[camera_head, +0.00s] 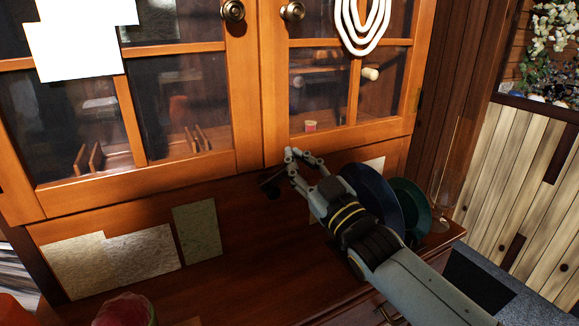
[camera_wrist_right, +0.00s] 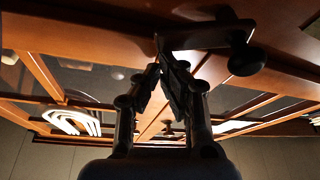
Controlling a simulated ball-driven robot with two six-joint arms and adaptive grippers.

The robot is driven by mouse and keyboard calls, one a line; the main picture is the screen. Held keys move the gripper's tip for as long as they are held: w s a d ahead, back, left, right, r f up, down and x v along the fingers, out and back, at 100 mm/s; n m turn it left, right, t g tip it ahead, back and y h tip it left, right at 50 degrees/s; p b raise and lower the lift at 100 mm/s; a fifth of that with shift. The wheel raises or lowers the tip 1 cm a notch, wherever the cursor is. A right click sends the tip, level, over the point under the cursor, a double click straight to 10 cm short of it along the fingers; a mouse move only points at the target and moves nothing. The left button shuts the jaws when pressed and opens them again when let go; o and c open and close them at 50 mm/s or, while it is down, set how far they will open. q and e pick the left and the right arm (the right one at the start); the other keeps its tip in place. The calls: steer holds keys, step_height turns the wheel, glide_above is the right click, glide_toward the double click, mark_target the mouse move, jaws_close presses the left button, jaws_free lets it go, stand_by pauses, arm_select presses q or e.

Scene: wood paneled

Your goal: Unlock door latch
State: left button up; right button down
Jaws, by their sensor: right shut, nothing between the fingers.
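The wooden cabinet has two glass-paned doors, the left door (camera_head: 247,100) and the right door (camera_head: 275,95), meeting at a middle seam. A small dark latch (camera_head: 271,188) shows at the bottom of this seam. In the right wrist view, a dark latch plate with a round knob (camera_wrist_right: 246,61) lies just beyond the fingers. My right gripper (camera_head: 294,160) is shut and empty, close to the latch at the doors' lower edge. It also shows in the right wrist view (camera_wrist_right: 165,68). I cannot tell whether it touches the latch. My left gripper is out of view.
Two round knobs, left (camera_head: 232,11) and right (camera_head: 292,12), sit higher on the doors. A blue plate (camera_head: 372,190) and a green plate (camera_head: 411,208) stand beside my right arm. Papers (camera_head: 110,262) lean at the left. A red object (camera_head: 124,310) is at the front.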

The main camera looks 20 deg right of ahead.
steer(key=f+m, duration=0.1)
steer(key=d+f+m+h+b, duration=0.1)
steer(key=m, duration=0.1)
steer(key=shift+d+m, duration=0.2)
steer(key=shift+m, duration=0.1)
stand_by(0.7)
